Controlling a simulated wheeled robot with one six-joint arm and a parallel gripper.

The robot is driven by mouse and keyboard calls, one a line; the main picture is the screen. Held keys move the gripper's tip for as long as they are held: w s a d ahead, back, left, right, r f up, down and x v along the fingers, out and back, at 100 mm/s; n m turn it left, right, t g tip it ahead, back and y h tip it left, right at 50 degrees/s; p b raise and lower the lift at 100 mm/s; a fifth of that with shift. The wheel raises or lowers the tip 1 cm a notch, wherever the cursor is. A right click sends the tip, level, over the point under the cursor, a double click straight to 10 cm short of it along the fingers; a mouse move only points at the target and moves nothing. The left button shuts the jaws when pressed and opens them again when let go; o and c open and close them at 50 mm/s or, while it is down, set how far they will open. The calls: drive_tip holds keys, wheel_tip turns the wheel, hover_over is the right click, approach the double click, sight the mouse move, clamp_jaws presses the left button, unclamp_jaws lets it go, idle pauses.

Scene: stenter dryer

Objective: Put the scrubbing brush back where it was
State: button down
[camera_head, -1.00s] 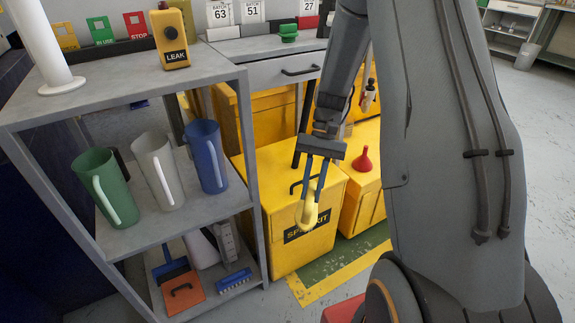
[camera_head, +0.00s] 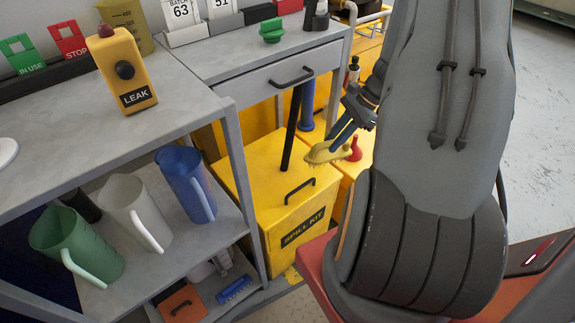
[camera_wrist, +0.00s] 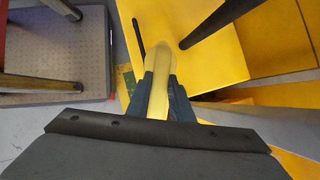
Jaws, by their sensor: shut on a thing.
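The scrubbing brush (camera_head: 322,154) is yellow, with pale bristles facing down. My gripper (camera_head: 343,140) is shut on it and holds it level with, or above, the right side of the yellow spill kit box (camera_head: 262,205). In the wrist view the brush (camera_wrist: 158,103) lies between the two dark fingers of my gripper (camera_wrist: 160,85), and its far end overlaps the yellow box top. I cannot tell how high it is above the box.
A grey shelf unit (camera_head: 190,122) holds jugs and, below, a blue brush (camera_head: 233,289) and an orange dustpan (camera_head: 180,303). A grey bench (camera_head: 240,47) with a drawer stands behind the box. A red funnel (camera_head: 355,150) is close behind the brush.

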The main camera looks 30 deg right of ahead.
sight(310, 155)
drive_tip(key=w+a, duration=0.3)
drive_tip(key=a, duration=1.1)
drive_tip(key=shift+w+d+f, duration=0.1)
drive_tip(key=shift+d+f, duration=0.05)
drive_tip(key=shift+f, duration=1.6)
drive_tip(key=shift+d+f, duration=0.1)
drive_tip(key=shift+f, duration=1.65)
drive_tip(key=shift+f, duration=0.15)
drive_tip(key=c, duration=1.6)
unclamp_jaws()
drive_tip(key=shift+o, duration=0.2)
drive_tip(key=p+v, duration=0.1)
drive_tip(key=v, duration=1.1)
